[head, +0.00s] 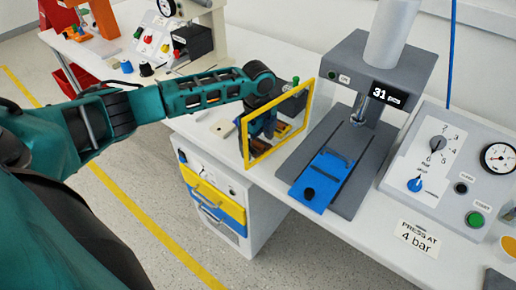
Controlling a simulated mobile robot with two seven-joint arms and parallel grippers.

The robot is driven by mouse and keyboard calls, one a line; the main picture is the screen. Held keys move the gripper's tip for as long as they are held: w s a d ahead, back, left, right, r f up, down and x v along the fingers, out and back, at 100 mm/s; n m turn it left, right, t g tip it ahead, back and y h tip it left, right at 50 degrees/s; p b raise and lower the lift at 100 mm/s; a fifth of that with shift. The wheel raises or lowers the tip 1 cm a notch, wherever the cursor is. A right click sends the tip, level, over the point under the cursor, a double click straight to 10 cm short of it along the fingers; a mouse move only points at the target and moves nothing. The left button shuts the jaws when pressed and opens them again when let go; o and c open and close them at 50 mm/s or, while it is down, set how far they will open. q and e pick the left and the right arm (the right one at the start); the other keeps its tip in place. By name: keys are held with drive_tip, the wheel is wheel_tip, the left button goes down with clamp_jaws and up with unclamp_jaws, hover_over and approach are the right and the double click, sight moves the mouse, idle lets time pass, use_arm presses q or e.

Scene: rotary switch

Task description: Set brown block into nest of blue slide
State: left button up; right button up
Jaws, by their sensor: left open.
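The blue slide (322,178) lies on the grey base of the press, pulled out toward the front. It has a dark knob (309,193) near its front end, and its nest (335,157) is a darker recess close to the press ram. My left gripper (268,126) is open and points down behind the yellow-framed clear screen, left of the press. Brown shapes (284,130) show beside it through the screen; I cannot tell clearly which is the brown block. The fingertips are partly hidden. My right gripper is not in view.
The yellow-framed screen (246,145) stands upright between my left gripper and the slide. The grey press (352,62) reads 31. Right of it is a control panel (437,165) with a rotary switch, blue knob, green button and gauge. A sign (417,237) says "PRESS AT 4 bar".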

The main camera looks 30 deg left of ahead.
use_arm(q)
drive_tip(key=c, duration=1.1)
drive_tip(key=shift+c, duration=0.3)
drive_tip(key=shift+r, duration=0.15)
